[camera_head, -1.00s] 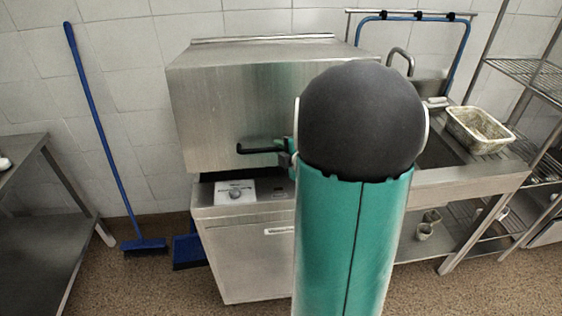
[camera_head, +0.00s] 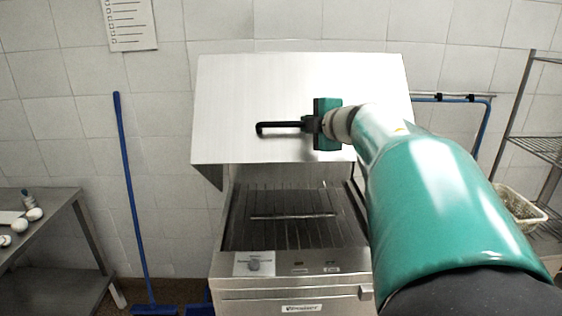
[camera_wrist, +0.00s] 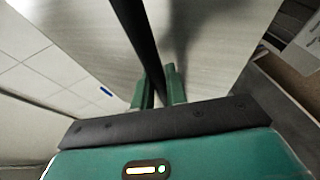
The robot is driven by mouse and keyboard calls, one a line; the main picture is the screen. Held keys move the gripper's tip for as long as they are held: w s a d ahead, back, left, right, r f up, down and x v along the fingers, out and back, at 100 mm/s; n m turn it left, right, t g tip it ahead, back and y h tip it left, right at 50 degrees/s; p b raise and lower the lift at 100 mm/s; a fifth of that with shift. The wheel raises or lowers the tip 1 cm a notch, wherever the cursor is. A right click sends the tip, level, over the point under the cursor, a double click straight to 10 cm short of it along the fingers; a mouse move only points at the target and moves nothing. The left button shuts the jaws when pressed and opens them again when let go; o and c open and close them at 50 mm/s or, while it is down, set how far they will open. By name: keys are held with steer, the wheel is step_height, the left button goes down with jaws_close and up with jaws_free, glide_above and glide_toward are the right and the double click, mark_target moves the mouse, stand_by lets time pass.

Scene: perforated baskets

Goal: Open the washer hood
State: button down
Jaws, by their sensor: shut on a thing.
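The washer hood (camera_head: 250,90) is a steel cover, raised and tilted up at the centre of the head view. The open washer chamber below it shows a dark slatted rack (camera_head: 290,215). A black bar handle (camera_head: 280,126) runs across the hood's front. My gripper (camera_head: 311,124) is shut on the right part of the handle. In the wrist view the dark handle (camera_wrist: 135,30) runs between my green fingers (camera_wrist: 160,88), with the steel hood face (camera_wrist: 205,40) behind. The fingertips are partly hidden by the handle.
The washer's control panel (camera_head: 254,263) is below the chamber. A blue broom (camera_head: 129,190) leans on the wall at left, beside a steel table (camera_head: 50,205) with white items. A basket (camera_head: 520,206) and wire shelves (camera_head: 540,150) stand at right, partly behind my arm.

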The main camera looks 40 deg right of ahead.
glide_toward(309, 93)
steer(key=w+a, duration=0.1)
steer(key=w, duration=0.1)
steer(key=w+a+f, duration=0.1)
steer(key=a, duration=0.1)
steer(key=shift+w+a, duration=0.2)
steer(key=shift+w, duration=0.2)
steer(key=c, duration=1.4)
jaws_free()
steer(key=shift+f, duration=0.1)
steer(key=shift+s, duration=0.1)
steer(key=v, duration=1.3)
steer(key=shift+s+r, duration=0.2)
steer(key=shift+s, duration=0.15)
